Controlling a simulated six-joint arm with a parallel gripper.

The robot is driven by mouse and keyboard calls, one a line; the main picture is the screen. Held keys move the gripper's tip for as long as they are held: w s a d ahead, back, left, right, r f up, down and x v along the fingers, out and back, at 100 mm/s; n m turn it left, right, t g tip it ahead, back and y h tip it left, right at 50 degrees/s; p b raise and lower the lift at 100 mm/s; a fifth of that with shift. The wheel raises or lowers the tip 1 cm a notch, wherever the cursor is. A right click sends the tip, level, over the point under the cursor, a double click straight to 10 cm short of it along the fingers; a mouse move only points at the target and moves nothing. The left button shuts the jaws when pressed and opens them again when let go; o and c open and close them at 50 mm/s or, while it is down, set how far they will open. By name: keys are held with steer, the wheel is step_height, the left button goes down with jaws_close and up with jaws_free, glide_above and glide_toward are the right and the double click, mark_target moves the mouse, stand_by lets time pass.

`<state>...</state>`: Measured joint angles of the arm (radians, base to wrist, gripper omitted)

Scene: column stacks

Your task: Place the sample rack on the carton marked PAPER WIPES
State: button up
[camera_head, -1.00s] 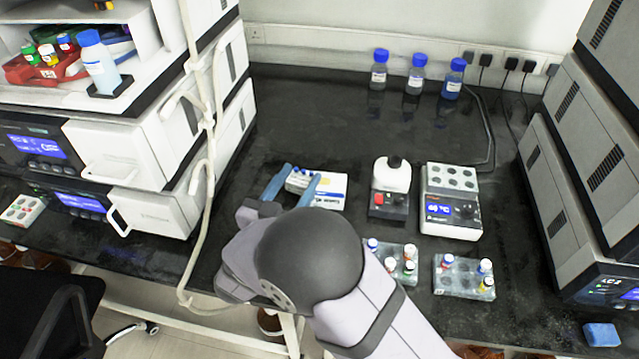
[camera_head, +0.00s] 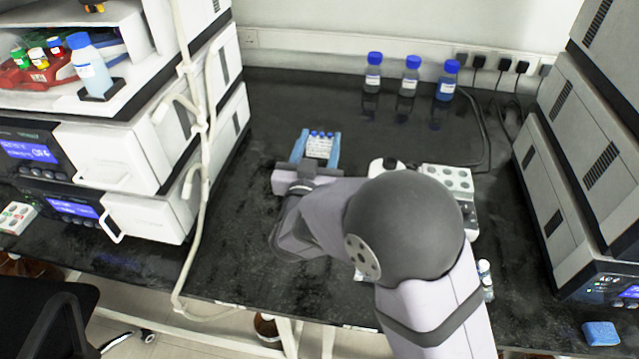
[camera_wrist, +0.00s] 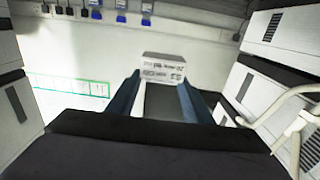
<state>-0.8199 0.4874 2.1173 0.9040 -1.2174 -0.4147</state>
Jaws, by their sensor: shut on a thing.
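The sample rack (camera_head: 319,149) is a small white block with a printed face and several blue caps along its top. My gripper (camera_head: 319,147) is shut on it, one blue finger on each side, and points toward the back wall. Whether the rack touches anything below cannot be told. In the wrist view the rack (camera_wrist: 163,69) shows upside down between the fingertips, its print unreadable. No carton marked PAPER WIPES can be made out; my wrist and arm cover the bench in front of the rack.
Three blue-capped bottles (camera_head: 411,76) stand near the back wall. A heater block (camera_head: 449,178) is partly behind my arm at the right. Stacked instruments (camera_head: 144,146) border the bench on the left and more on the right. The bench between gripper and bottles is clear.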

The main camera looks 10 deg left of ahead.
steer(key=shift+a+f, duration=0.15)
steer(key=shift+f, duration=5.05)
steer(key=shift+f, duration=0.15)
steer(key=shift+f, duration=0.1)
steer(key=o, duration=1)
steer(key=shift+o, duration=0.2)
steer(key=shift+r, duration=0.25)
steer(key=s+b, duration=0.1)
steer(key=s, duration=1.1)
